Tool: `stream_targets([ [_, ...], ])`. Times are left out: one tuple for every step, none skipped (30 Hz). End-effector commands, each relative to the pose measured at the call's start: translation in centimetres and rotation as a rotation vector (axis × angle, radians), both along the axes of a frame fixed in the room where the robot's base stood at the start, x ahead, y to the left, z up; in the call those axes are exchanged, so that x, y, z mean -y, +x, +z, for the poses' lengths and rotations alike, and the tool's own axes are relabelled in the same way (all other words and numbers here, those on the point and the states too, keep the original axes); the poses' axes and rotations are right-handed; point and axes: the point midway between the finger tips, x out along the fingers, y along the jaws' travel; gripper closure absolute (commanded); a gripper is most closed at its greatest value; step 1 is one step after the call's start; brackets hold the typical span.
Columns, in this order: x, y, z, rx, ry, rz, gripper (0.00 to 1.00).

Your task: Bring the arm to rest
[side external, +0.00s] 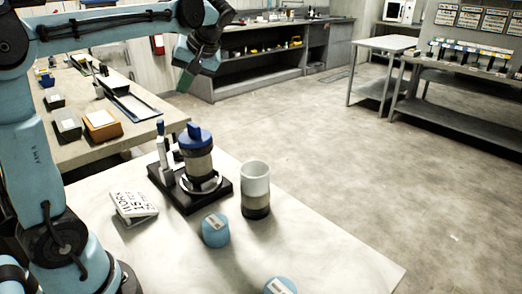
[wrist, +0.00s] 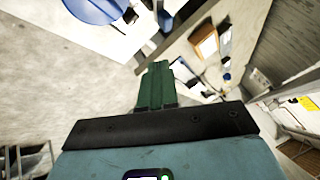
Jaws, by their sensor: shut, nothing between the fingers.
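My gripper (side external: 186,80) is raised in the air in the side external view, above and behind the work table. Its green fingers point down and are shut with nothing between them. In the wrist view the shut green fingers (wrist: 155,86) show at the middle. My blue arm stretches across the top left of the side external view. No object touches the gripper.
A white table (side external: 330,250) bears a black stand (side external: 212,200) holding a blue-capped cylinder (side external: 197,155), a clear-topped cylinder (side external: 256,190), blue round lids (side external: 215,230) and a labelled white block (side external: 133,205). A side bench (side external: 130,135) holds trays. The floor (side external: 330,130) is open.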

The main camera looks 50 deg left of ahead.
Motion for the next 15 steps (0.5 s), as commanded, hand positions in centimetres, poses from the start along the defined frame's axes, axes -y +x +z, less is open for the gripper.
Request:
stream_targets([
  [0.0,0.0,0.0,0.000,0.000,0.000,1.00],
  [0.0,0.0,0.0,0.000,0.000,0.000,1.00],
  [0.0,0.0,0.0,0.000,0.000,0.000,1.00],
  [0.0,0.0,0.0,0.000,0.000,0.000,1.00],
  [0.0,0.0,0.0,0.000,0.000,0.000,1.00],
  [0.0,0.0,0.0,0.000,-0.001,-0.002,1.00],
  [0.1,0.0,-0.1,0.001,-0.005,-0.009,1.00],
  [0.3,0.0,-0.2,0.003,-0.009,-0.019,1.00],
  [0.6,-0.1,-0.4,0.008,-0.021,-0.041,1.00],
  [1.0,-0.2,-0.6,0.010,-0.032,-0.065,1.00],
  [1.5,-0.3,-1.0,0.015,-0.047,-0.096,1.00],
  [2.3,-0.4,-1.5,0.024,-0.070,-0.147,1.00],
  [3.0,-0.5,-1.9,0.032,-0.091,-0.193,1.00],
  [3.8,-0.6,-2.5,0.041,-0.112,-0.244,1.00],
  [5.0,-0.9,-3.2,0.056,-0.142,-0.316,1.00],
])
